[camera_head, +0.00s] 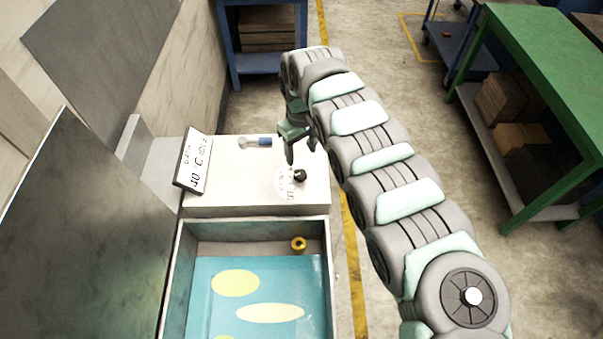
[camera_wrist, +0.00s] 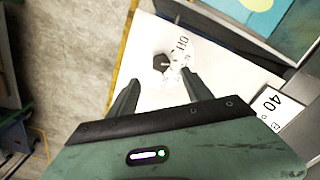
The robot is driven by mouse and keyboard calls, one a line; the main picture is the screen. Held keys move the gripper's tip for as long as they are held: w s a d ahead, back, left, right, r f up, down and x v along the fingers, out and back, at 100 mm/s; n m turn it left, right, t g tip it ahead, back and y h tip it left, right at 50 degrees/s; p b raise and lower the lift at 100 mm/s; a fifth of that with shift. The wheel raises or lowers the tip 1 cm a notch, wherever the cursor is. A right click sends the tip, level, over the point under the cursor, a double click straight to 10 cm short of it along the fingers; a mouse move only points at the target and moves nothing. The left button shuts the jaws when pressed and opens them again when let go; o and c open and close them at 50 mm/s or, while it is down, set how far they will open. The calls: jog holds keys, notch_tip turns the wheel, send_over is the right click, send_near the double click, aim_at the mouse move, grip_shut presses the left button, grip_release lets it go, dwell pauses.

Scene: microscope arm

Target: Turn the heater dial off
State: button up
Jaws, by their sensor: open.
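The heater dial (camera_head: 300,175) is a small black knob on the white top of the heater box (camera_head: 225,190), with printed markings beside it. In the wrist view the dial (camera_wrist: 161,62) lies ahead of the fingertips, and the word "OFF" shows printed near it. My gripper (camera_head: 298,155) is above the box just behind the dial in the head view. In the wrist view my gripper (camera_wrist: 158,80) is open and empty, its two fingers apart on either side of the dial's line. I see no contact with the dial.
A sign reading "40" (camera_head: 194,160) stands at the box's left side.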

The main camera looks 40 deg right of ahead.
aim_at(301, 174)
jog(key=f, duration=0.9)
jog(key=shift+w+a, duration=0.1)
jog(key=shift+a, duration=0.1)
jog(key=shift+d+f, duration=0.1)
jog(key=shift+f, duration=0.5)
jog(key=shift+c, duration=0.5)
grip_shut()
